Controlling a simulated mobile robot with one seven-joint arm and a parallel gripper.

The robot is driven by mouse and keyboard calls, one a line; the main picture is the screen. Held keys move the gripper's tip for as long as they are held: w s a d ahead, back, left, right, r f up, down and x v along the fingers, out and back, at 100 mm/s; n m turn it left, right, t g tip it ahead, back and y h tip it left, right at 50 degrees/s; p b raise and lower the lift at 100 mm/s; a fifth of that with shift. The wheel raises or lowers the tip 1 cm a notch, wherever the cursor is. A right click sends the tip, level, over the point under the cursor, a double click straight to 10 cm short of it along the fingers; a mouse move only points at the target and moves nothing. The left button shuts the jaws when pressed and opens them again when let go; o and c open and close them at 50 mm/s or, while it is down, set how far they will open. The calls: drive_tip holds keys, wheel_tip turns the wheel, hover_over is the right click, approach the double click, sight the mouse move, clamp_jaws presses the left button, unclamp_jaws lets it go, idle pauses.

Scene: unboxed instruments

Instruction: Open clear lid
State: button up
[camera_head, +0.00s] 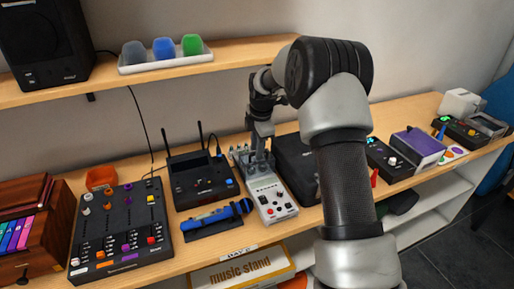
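My arm reaches in from the lower right, and my gripper (261,150) points down at the back end of a small light-grey device (270,196). The device has dark and red knobs on its front half and stands on the wooden table. Upright grey parts show at its back end, around my gripper's fingers. I cannot make out a clear lid there, as it is too small and partly covered by the fingers. Whether the fingers touch anything, or are open or shut, I cannot tell.
A black receiver with two antennas (202,178) and a blue microphone (216,217) are to the left. A black case (297,168) is close on the right, partly behind my arm. A mixer (120,228) is farther left. A shelf (215,66) runs above.

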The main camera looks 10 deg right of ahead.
drive_tip(key=shift+f, duration=0.1)
clamp_jaws()
idle(1.4)
